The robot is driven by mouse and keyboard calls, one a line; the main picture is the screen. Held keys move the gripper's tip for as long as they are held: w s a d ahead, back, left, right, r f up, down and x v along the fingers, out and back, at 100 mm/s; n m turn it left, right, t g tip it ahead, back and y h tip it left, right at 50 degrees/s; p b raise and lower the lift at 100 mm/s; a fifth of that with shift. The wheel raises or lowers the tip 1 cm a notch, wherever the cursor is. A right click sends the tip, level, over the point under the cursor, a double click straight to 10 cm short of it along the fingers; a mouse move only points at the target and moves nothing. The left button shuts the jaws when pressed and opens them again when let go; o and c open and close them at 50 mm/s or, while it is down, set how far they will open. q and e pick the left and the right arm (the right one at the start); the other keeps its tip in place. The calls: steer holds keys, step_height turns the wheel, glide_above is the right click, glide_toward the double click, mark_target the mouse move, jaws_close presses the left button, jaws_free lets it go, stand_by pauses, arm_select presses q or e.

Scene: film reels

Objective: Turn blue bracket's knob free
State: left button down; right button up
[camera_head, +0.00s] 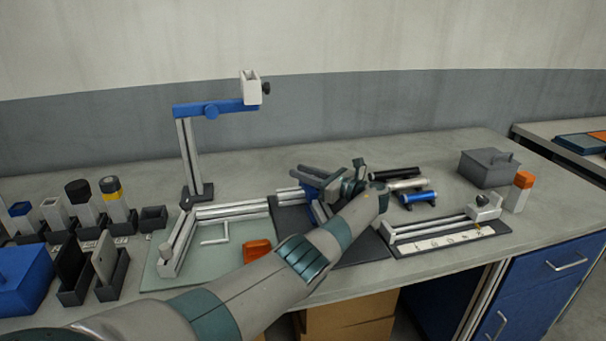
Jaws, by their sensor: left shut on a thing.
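My left arm comes in from the bottom left. My left gripper (316,174) is over the dark mat, with its fingers toward the picture's left. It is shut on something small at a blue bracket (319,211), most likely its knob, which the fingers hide. The bracket sits by the end of a pale rail and is partly covered by my arm and gripper. My right gripper is not in view.
A dark mat (365,249) lies under my wrist. Dark, silver and blue cylinders (419,197) lie to its right. A rail fixture (440,225), a grey lidded box (488,168) and an orange-topped block (522,190) stand farther right. Several holders and a blue box (22,280) crowd the left.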

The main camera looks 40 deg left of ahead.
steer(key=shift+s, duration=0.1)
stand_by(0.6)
arm_select(q)
steer(key=c, duration=1.5)
jaws_free()
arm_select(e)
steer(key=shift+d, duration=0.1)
arm_select(q)
steer(key=shift+d, duration=0.1)
steer(key=shift+d, duration=0.5)
steer(key=d+b, duration=0.2)
steer(key=d, duration=1.3)
steer(key=shift+d+b, duration=0.25)
steer(key=shift+b, duration=0.1)
steer(key=shift+d, duration=0.4)
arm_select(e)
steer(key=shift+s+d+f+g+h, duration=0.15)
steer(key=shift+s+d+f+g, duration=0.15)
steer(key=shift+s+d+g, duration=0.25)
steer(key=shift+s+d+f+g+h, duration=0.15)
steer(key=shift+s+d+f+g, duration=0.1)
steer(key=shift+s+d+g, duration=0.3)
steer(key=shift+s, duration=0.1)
